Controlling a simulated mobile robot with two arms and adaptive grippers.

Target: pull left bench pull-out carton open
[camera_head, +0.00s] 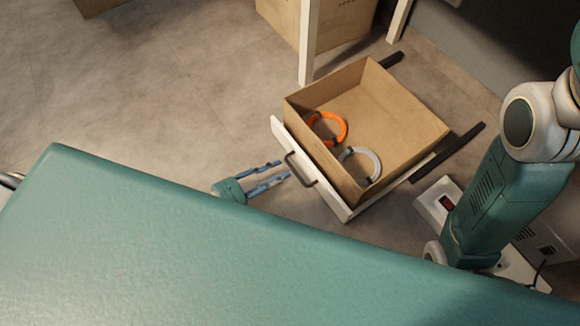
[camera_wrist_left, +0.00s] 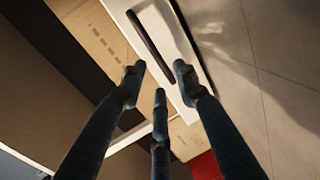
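The pull-out carton (camera_head: 400,112) is a brown open-topped box with a white front board (camera_head: 335,200), and it stands out on dark rails. A grey bar handle (camera_head: 300,170) is on the front board. It also shows as a dark bar in the left wrist view (camera_wrist_left: 150,42). An orange ring (camera_head: 342,124) and a white ring (camera_head: 374,160) lie inside the carton. My left gripper (camera_head: 283,169) is open and empty, its fingertips close to the handle but seemingly apart from it. In the left wrist view its fingers (camera_wrist_left: 160,75) are spread below the handle. My right gripper is not in view.
A white box with a red panel (camera_head: 446,203) stands right of the carton. A dark rail (camera_head: 450,151) sticks out on the carton's right side. A white leg (camera_head: 309,40) and another carton (camera_head: 280,18) are behind.

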